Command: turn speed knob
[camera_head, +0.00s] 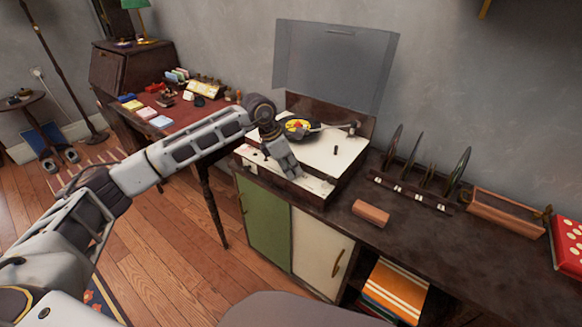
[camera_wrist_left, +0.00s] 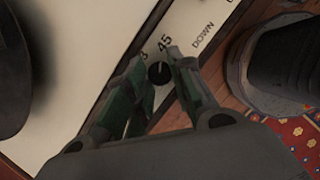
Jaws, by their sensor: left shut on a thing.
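The record player (camera_head: 313,157) has a white top, a raised clear lid and a black record with a yellow and red label. Its speed knob (camera_wrist_left: 158,73) is small, round and black, and shows in the left wrist view beside the printed "45" and a partly covered "3". My left gripper (camera_head: 298,176) points down at the front of the player's top. In the left wrist view the left gripper (camera_wrist_left: 160,70) has its two fingertips on either side of the knob, shut on it. In the head view the fingers hide the knob. My right gripper is out of view.
The player stands on a dark sideboard (camera_head: 432,237). A small brown block (camera_head: 371,214) lies to its right, with a record rack (camera_head: 415,193) and a wooden tray (camera_head: 507,212) beyond. A desk (camera_head: 168,114) with small items stands behind my left arm.

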